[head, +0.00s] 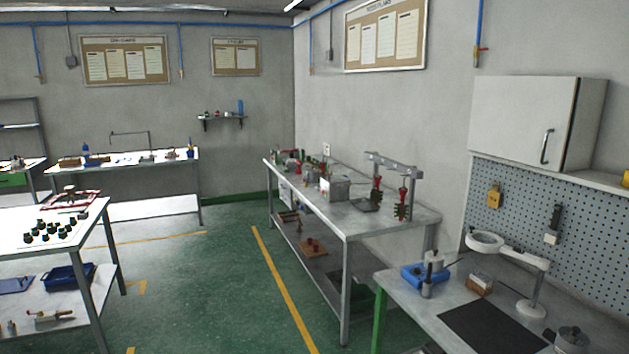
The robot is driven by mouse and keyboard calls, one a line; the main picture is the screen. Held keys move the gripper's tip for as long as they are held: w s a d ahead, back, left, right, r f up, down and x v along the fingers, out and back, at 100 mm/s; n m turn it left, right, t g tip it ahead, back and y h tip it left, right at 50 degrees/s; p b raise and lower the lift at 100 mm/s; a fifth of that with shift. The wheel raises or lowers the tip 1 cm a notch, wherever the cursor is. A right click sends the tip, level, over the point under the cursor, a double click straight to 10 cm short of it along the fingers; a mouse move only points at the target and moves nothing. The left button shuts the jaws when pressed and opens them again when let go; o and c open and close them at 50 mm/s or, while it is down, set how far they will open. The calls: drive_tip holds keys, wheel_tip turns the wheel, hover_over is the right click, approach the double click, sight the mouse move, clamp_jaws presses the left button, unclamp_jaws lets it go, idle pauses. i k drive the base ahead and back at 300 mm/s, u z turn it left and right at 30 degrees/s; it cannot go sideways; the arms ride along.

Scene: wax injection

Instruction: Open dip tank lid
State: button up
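A small grey metal box (340,190), which looks like the dip tank, stands on the middle workbench (390,218) along the right wall. It is too small and far off to tell its lid apart or whether it is open. My gripper is not in view.
A nearer bench (405,285) at lower right holds a blue tray (425,276) and a magnifier lamp (485,242). A white table (85,228) is at left. Green floor (200,290) between is clear.

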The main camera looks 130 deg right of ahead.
sight(335, 178)
drive_tip(key=z, duration=1.4)
drive_tip(key=i, duration=0.1)
drive_tip(key=z, duration=3.05)
drive_tip(key=k, duration=0.25)
drive_tip(key=z, duration=0.1)
